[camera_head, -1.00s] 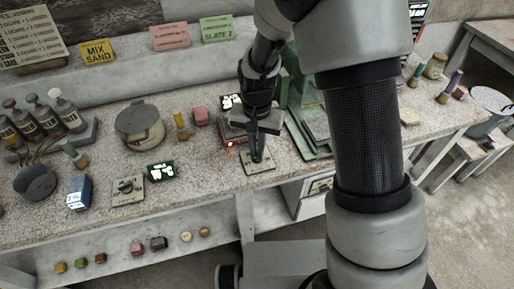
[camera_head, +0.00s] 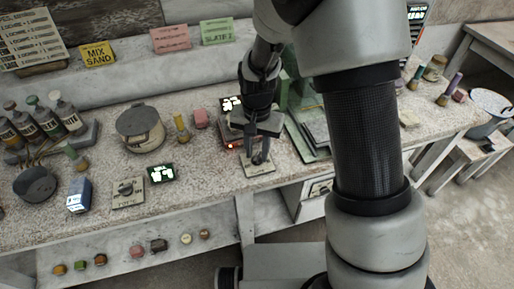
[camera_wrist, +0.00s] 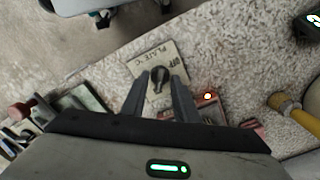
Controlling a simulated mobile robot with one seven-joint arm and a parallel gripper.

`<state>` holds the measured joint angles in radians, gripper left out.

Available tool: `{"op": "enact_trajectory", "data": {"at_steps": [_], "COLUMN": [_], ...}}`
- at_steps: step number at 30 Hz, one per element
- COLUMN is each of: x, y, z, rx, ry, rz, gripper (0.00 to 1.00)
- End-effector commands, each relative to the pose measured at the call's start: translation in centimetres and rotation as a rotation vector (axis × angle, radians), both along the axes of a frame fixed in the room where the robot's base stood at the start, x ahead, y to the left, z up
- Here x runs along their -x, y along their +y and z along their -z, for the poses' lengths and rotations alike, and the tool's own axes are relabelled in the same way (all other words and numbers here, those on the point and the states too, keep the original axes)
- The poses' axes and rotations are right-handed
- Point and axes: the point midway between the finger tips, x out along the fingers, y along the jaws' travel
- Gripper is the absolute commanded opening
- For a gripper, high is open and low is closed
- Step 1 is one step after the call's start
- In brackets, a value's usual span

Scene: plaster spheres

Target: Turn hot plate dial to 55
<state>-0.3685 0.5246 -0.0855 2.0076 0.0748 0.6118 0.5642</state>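The hot plate dial is a dark knob (camera_wrist: 158,80) on a pale panel (camera_wrist: 170,60) marked "PLATE °C" and "OFF" in the wrist view. In the head view its panel (camera_head: 260,169) lies near the bench's front edge. My gripper (camera_wrist: 160,82) is open above the panel, one finger on each side of the knob, apart from it as far as I can see. It also shows from behind in the head view (camera_head: 258,158). A dark display (camera_head: 231,103) behind my gripper is partly hidden and its digits are unreadable. A small red light (camera_head: 231,146) glows beside the panel.
A second dial panel (camera_head: 128,192) and a green-white display (camera_head: 161,173) sit to the left. A round grey pot (camera_head: 140,128), a yellow-handled brush (camera_head: 181,127) and a pink block (camera_head: 200,118) stand behind. Green-edged sheets (camera_head: 310,130) lie to the right.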

Motion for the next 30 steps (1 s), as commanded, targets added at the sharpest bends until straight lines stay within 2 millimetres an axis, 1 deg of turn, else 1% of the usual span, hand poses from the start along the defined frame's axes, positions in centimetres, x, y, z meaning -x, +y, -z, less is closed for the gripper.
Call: {"op": "enact_trajectory", "data": {"at_steps": [2,5,8,18,22,27,30], "x": [0.0,-0.1,-0.1,-0.1,-0.1,-0.1,0.0], "y": [0.0,0.0,0.0,0.1,0.0,0.0,0.0], "z": [-0.3,-1.3,-3.2,-11.5,-14.3,-16.6,-17.2], "rx": [-0.001,-0.001,-0.002,-0.002,-0.002,0.000,0.000], "ry": [-0.001,-0.003,-0.005,-0.006,-0.005,-0.002,-0.002], "rz": [0.000,0.000,-0.001,-0.001,0.000,0.000,0.000], "gripper": [0.27,0.27,0.27,0.27,0.27,0.27,0.27]}}
